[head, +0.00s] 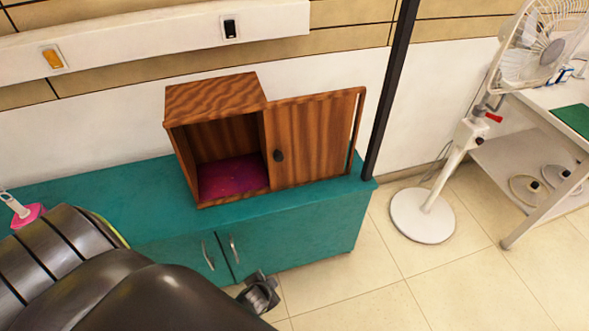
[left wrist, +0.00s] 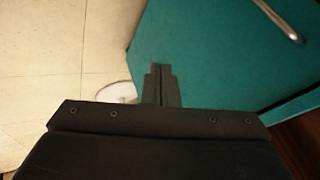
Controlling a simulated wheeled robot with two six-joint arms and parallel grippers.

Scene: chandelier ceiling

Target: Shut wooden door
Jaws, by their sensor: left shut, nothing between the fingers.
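A striped brown wooden cabinet (head: 212,95) stands on a teal counter, its left compartment open and showing a purple floor. Its wooden door (head: 312,140) stands open, extending right of the opening. A dark knob (head: 278,155) is near the door's left edge, and a slim vertical bar (head: 357,130) is at its right edge. My left gripper (head: 261,292) is low in front of the teal counter, below and apart from the door. In the left wrist view its fingers (left wrist: 160,82) are shut and empty. My right gripper is out of view.
The teal counter (head: 130,190) has two handled doors below; its side also shows in the left wrist view (left wrist: 215,60). A dark pole (head: 388,95) rises beside the counter's right end. A white fan (head: 423,214) stands farther right. The tiled floor (head: 360,285) is clear in front.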

